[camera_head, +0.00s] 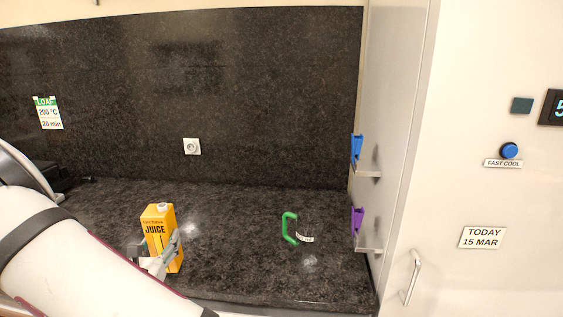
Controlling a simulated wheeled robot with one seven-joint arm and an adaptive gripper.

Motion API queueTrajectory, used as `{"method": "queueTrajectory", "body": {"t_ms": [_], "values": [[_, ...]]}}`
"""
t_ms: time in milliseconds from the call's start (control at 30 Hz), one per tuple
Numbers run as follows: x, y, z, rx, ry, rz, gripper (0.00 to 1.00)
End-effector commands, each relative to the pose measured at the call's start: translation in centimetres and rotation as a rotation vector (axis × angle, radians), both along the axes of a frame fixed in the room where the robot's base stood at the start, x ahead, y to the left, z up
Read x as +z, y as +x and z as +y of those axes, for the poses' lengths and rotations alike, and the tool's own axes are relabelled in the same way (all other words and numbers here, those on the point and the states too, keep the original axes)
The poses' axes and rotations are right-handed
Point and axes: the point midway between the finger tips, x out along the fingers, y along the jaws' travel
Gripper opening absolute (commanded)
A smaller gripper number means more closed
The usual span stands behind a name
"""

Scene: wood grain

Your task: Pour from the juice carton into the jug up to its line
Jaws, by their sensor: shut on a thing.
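The juice carton (161,228) is orange with a white cap, a "JUICE" label and stands upright on the dark counter, left of centre.
The speckled dark counter (235,235) is clear between carton and handle. A side panel (393,120) at right carries a blue clip (357,148) and a purple clip (357,220) on small ledges. A dark backsplash (250,90) with a socket (192,147) stands behind.

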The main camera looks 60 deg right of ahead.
Motion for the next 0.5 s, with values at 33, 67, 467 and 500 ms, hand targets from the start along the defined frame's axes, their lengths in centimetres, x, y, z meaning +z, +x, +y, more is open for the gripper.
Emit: {"method": "queueTrajectory", "body": {"t_ms": [33,67,467,500], "values": [[2.0,-1.0,-2.3,-0.059,0.002,-0.009,0.00],[2.8,-1.4,-3.5,-0.091,0.001,-0.010,0.00],[12.7,-9.8,-18.6,-0.487,0.003,-0.008,0.00],[13.7,-10.8,-20.0,-0.522,0.002,-0.009,0.00]]}}
